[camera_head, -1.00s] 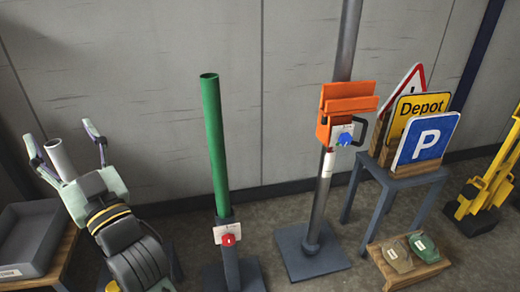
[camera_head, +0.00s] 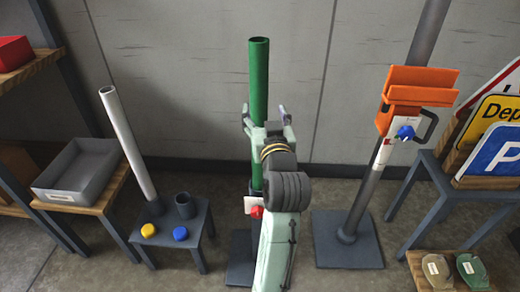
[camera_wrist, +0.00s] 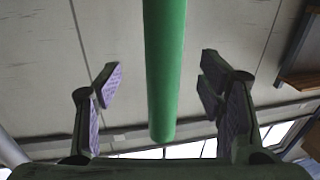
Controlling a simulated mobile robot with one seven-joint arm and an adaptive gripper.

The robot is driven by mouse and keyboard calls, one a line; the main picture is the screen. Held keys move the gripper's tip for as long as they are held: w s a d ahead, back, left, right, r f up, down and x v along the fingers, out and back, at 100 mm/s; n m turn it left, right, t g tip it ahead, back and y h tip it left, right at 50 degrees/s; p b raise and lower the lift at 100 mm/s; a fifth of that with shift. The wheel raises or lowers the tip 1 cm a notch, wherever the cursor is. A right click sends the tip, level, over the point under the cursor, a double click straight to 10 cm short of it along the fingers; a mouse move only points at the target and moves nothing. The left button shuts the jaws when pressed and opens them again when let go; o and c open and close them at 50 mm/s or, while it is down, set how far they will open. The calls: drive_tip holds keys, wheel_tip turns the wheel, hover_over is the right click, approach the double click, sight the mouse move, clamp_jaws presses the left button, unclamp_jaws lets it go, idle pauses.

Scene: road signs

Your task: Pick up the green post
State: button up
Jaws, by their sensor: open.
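The green post (camera_head: 259,75) is a tall upright tube with an open top. Its lower part stands in a dark base (camera_head: 240,264) with a small white panel and red knob (camera_head: 256,211) on it. In the head view my gripper (camera_head: 265,112) is in front of the post, and my arm hides part of it. In the wrist view the green post (camera_wrist: 165,70) runs between the spread fingers of my gripper (camera_wrist: 160,82), with a gap on each side. The fingers are open and hold nothing. Depth between fingers and post is hard to judge.
A grey pole with an orange clamp (camera_head: 415,95) stands to the right. Beyond it is a table with road signs (camera_head: 495,130). At left are a white tube (camera_head: 128,140) on a stool (camera_head: 200,235) and a grey tray (camera_head: 80,180). A wall is close behind.

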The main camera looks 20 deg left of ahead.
sight(260, 102)
drive_tip(key=x, duration=0.2)
drive_tip(key=p+x, duration=0.1)
drive_tip(key=x, duration=0.1)
drive_tip(key=p+x, duration=0.1)
drive_tip(key=x, duration=0.2)
drive_tip(key=shift+s+a+r, duration=0.1)
drive_tip(key=shift+a+r, duration=0.1)
drive_tip(key=shift+r, duration=0.1)
drive_tip(key=shift+w+a+f, duration=0.1)
drive_tip(key=shift+w, duration=0.15)
drive_tip(key=shift+c, duration=0.3)
clamp_jaws()
idle(0.3)
